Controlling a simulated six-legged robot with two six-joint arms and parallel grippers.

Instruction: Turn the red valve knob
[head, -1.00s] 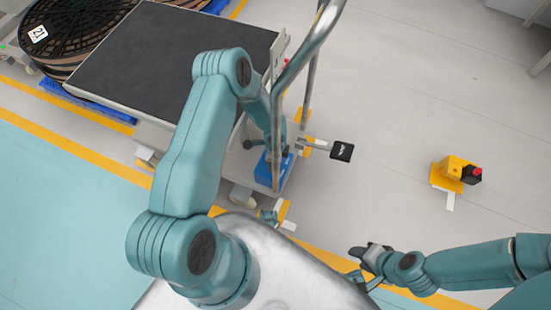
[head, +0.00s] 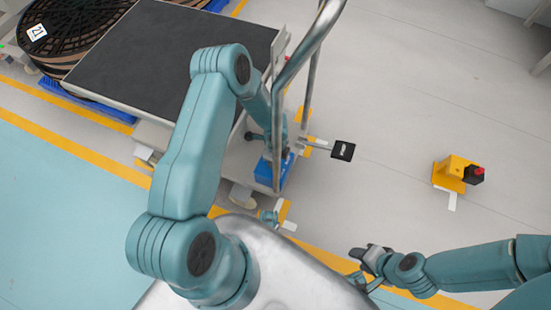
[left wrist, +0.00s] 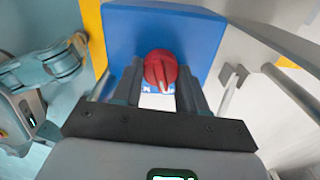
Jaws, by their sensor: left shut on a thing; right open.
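The red valve knob (left wrist: 160,70) is on the face of a blue box (left wrist: 205,38) in the left wrist view. My left gripper (left wrist: 160,85) has one finger on each side of the knob and is shut on it. In the head view the blue box (head: 284,174) shows beside the cart, and my left arm hides the knob. My right gripper (head: 360,254) is open and empty, low over the floor edge at the front, far from the knob.
A cart with a dark flat top (head: 170,65) and a metal handle rail (head: 305,55) stands beside my left arm. A black pedal (head: 342,150) sticks out to its right. A yellow box with a red button (head: 457,172) stands on open floor at right. A cable reel (head: 70,30) is back left.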

